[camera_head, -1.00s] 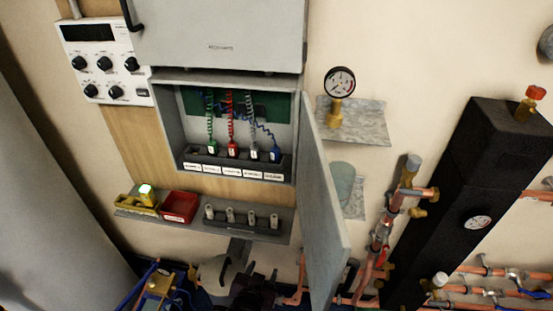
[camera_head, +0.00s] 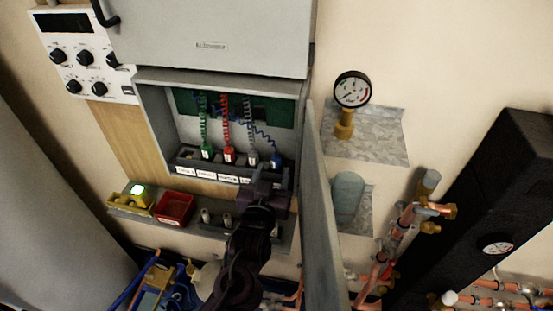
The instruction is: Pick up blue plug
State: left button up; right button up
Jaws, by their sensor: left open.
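The blue plug (camera_head: 276,160) stands upright at the right end of the plug row inside the open grey cabinet. A coiled blue cord runs up from it to the left. My left gripper (camera_head: 264,180) is raised in front of the cabinet's lower edge, just below and slightly left of the blue plug. It is open, and its jaws appear apart from the plug. The gripper and its arm hide part of the label strip and part of the shelf below. My right gripper is not in view.
Green (camera_head: 206,152), red (camera_head: 229,155) and grey (camera_head: 252,159) plugs stand left of the blue one. The open cabinet door (camera_head: 321,205) stands close on the right. Below, a shelf holds a red tray (camera_head: 174,208) and a yellow bin (camera_head: 131,203).

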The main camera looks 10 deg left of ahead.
aim_at(275, 165)
pick_arm(q)
jog(key=w+p, duration=0.1)
jog(key=w, duration=0.2)
jog(key=shift+w+r, duration=0.1)
jog(key=shift+w, duration=0.7)
jog(key=shift+s+f, duration=0.1)
jog(key=shift+f, duration=0.1)
jog(key=c, duration=1)
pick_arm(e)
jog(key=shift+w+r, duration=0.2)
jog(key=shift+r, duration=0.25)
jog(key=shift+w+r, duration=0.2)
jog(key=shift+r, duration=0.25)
